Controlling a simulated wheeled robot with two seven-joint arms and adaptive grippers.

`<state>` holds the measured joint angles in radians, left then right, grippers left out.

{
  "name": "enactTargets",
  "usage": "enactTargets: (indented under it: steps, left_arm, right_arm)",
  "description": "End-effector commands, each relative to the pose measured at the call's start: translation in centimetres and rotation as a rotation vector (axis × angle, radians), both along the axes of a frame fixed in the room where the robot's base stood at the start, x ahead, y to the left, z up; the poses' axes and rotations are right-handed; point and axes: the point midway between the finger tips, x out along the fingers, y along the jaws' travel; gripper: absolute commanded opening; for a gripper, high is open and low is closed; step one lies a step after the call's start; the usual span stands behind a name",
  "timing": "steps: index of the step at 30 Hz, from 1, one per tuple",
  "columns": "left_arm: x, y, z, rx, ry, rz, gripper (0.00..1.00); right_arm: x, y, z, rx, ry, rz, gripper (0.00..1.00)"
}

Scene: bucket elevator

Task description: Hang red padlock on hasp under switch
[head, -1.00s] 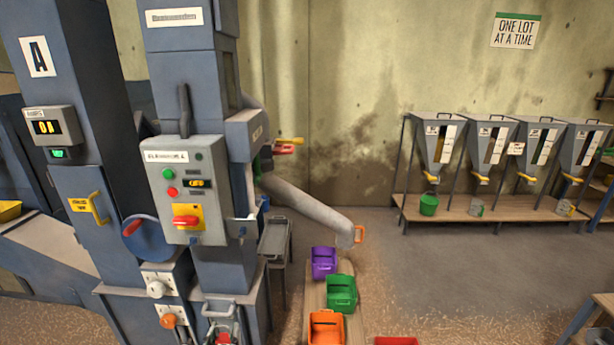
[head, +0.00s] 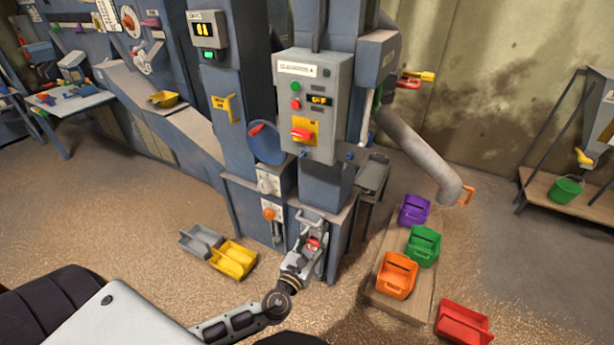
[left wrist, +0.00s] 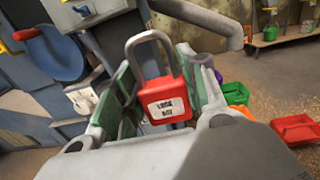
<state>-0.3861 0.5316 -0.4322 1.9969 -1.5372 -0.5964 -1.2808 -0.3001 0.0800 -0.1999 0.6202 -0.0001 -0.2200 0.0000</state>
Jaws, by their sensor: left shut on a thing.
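The red padlock (left wrist: 167,100) sits between the fingers of my left gripper (left wrist: 160,105) in the left wrist view, with its metal shackle pointing up and a white label on its face. In the head view my left gripper (head: 308,252) is shut on the padlock (head: 313,243), low in front of the elevator's base. The red switch (head: 301,134) sits on a yellow plate on the grey control box (head: 315,105), well above the gripper. The hasp is too small to make out below the switch. My right gripper is not in view.
Purple (head: 414,209), green (head: 423,246) and orange (head: 396,275) buckets stand on a wooden board at the right. A red bucket (head: 463,323) is on the floor. Yellow (head: 233,259) and grey (head: 200,241) buckets lie left of the elevator. A slanted pipe (head: 425,155) juts right.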

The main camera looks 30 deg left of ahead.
Motion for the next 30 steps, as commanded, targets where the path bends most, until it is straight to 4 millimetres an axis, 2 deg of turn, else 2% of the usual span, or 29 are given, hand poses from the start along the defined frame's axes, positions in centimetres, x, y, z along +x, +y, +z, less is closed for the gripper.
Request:
enactTargets:
  steps: [8, 17, 26, 30]
  left_arm:
    - [0.7, 0.0, 1.2, -0.002, -0.003, 0.0, 0.15]
    - [3.1, 0.6, 5.6, -0.004, -0.005, 0.019, 0.15]
    - [6.4, 4.0, 10.4, -0.003, -0.004, 0.088, 0.15]
    - [8.4, 6.9, 12.5, 0.0, -0.004, 0.14, 0.15]
  right_arm:
    - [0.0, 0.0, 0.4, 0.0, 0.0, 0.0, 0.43]
    - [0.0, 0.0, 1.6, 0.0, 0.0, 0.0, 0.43]
    - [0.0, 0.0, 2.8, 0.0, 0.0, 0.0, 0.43]
    - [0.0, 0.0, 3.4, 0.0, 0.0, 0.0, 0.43]
